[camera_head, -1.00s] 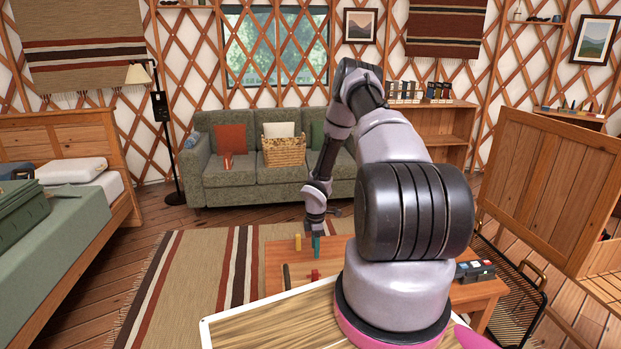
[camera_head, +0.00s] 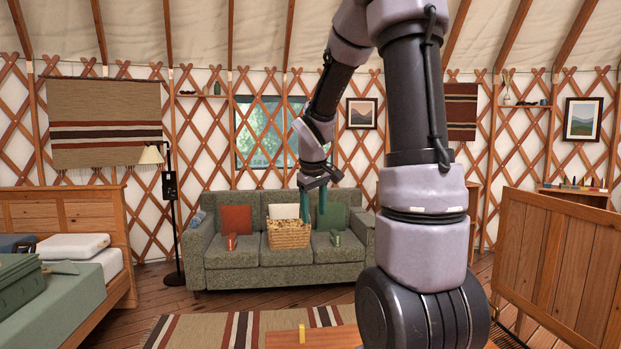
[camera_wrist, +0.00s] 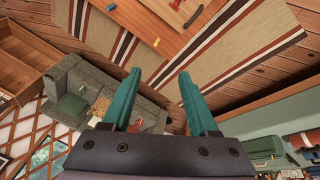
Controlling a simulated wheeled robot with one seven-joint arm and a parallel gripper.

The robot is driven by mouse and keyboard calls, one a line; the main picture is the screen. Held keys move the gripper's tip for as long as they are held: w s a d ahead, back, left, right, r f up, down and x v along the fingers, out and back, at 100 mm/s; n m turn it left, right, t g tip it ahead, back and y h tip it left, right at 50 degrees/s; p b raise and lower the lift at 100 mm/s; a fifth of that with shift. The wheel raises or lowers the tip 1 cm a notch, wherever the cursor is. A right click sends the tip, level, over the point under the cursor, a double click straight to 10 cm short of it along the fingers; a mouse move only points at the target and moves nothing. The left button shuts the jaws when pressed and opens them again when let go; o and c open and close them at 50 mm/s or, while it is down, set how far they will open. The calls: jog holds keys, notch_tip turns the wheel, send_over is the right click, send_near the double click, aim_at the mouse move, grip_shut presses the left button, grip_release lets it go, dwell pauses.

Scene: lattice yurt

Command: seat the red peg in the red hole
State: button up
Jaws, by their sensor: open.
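My gripper (camera_head: 313,208) hangs high in front of the sofa in the head view, its teal fingers pointing down. In the wrist view my gripper (camera_wrist: 160,74) is open, with nothing between its fingers. A small red piece (camera_wrist: 175,4) shows at the top edge of the wrist view, on the wooden table (camera_wrist: 143,22), well away from the fingers. It is cut off by the frame, so I cannot tell whether it is the red peg. No red hole can be made out. In the head view only the table's far edge (camera_head: 335,338) shows.
A yellow block (camera_head: 302,333) is on the table; it also shows in the wrist view (camera_wrist: 156,42). A dark bar (camera_wrist: 193,17) lies near the red piece. Behind stand a sofa (camera_head: 225,258) with a basket (camera_head: 288,234), and a wooden panel (camera_head: 555,265) at right.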

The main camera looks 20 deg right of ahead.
jog(key=s+a+r+m+t+y, duration=0.1)
jog(key=s+a+r, duration=0.4)
jog(key=s, duration=0.5)
jog(key=s+a+r+m+t+y, duration=0.2)
jog(key=s+a+r+m, duration=0.3)
jog(key=s, duration=0.5)
notch_tip(320, 180, up, 3)
jog(key=shift+s+f+m+y, duration=0.2)
jog(key=shift+s+m+y, duration=0.1)
jog(key=shift+m+y, duration=0.25)
jog(key=shift+t, duration=0.3)
